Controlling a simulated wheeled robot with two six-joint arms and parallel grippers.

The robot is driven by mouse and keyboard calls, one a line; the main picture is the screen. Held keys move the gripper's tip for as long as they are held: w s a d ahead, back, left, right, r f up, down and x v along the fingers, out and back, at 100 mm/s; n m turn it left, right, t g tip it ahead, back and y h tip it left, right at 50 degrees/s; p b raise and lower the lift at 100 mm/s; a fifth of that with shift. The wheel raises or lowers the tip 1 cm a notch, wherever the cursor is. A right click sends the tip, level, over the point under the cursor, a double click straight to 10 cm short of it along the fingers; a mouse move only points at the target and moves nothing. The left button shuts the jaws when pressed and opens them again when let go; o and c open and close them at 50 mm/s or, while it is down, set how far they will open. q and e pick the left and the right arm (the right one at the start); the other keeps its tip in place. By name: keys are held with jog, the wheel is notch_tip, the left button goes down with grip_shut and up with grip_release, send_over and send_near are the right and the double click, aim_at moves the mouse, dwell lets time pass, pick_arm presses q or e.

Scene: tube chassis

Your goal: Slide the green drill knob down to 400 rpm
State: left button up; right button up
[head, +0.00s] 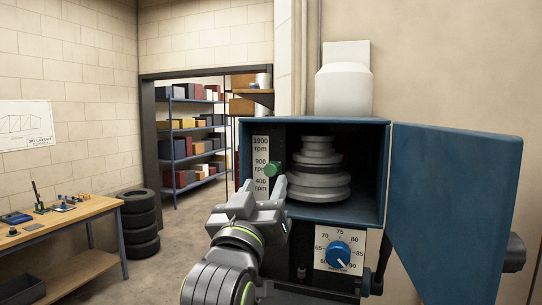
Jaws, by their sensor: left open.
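The green drill knob (273,169) sits beside the white rpm scale (261,165), about level with the 900 rpm mark. The scale reads 1900, 900 and 400 rpm from top to bottom. Both are at the left side of the open blue drill housing (384,165). My left gripper (264,184) is open just below the knob, with its fingertips pointing up toward it. I cannot tell whether a fingertip touches the knob. The gripper covers part of the scale's lower end. My right gripper is not in view.
A stepped grey pulley (318,170) stands inside the housing. The blue door (455,205) hangs open to the right. A blue dial (339,255) is below. A workbench (60,225) and stacked tires (140,222) stand at the left.

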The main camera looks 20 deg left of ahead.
aim_at(271, 173)
pick_arm(q)
jog(key=p+x, duration=0.2)
jog(key=x, duration=0.3)
jog(key=shift+w+r, duration=0.1)
jog(key=shift+w, duration=0.3)
grip_shut()
